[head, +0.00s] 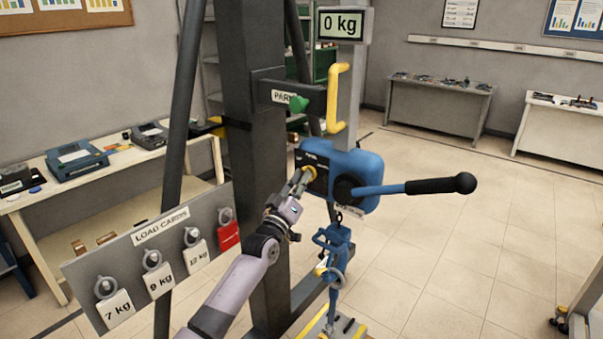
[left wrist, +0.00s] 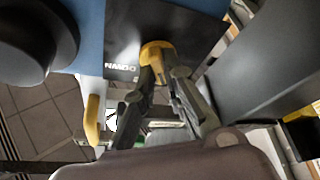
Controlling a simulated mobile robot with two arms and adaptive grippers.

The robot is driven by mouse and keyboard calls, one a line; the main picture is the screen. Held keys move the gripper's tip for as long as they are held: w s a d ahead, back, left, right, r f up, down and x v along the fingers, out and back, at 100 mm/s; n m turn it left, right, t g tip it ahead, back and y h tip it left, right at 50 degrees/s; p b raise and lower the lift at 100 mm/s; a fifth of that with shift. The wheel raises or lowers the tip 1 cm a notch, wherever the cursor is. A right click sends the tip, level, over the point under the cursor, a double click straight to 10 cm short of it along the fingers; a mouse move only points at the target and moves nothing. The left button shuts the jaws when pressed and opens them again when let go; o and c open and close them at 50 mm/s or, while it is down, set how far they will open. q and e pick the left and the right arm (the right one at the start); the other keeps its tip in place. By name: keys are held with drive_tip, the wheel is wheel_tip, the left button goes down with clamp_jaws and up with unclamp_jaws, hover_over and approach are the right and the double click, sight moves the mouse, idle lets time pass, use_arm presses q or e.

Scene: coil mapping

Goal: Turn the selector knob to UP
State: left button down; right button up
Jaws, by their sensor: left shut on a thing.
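The yellow selector knob (head: 310,171) sits on the dark plate (head: 316,160) on the left side of the blue hoist body (head: 358,172). My left gripper (head: 303,179) is at the knob, coming from the lower left. In the left wrist view the knob (left wrist: 157,50) lies at the tips of my left gripper's two fingers (left wrist: 163,75), which are shut on it. Beside it the plate carries a label that looks like an upside-down DOWN (left wrist: 120,68). The fingers hide part of the knob, and I cannot tell which way it points. My right gripper is not in view.
A blue lever with a black grip (head: 440,186) sticks out right from the hoist. A blue hook block (head: 333,255) hangs below. A load card board (head: 150,255) stands at the lower left. The dark post (head: 255,100) is close behind my arm. Floor to the right is open.

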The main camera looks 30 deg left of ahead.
use_arm(q)
drive_tip(key=shift+r+n+g+y+p, duration=0.15)
drive_tip(key=shift+r+n+y+p, duration=0.2)
drive_tip(key=shift+n, duration=0.3)
drive_tip(key=shift+n+g+y+p, duration=0.15)
drive_tip(key=shift+n+p, duration=0.25)
drive_tip(key=shift+n, duration=0.25)
drive_tip(key=c, duration=1.7)
unclamp_jaws()
drive_tip(key=shift+f, duration=0.15)
drive_tip(key=shift+o, duration=0.2)
drive_tip(key=shift+f, duration=0.15)
drive_tip(key=v, duration=1.2)
drive_tip(key=shift+w, duration=0.1)
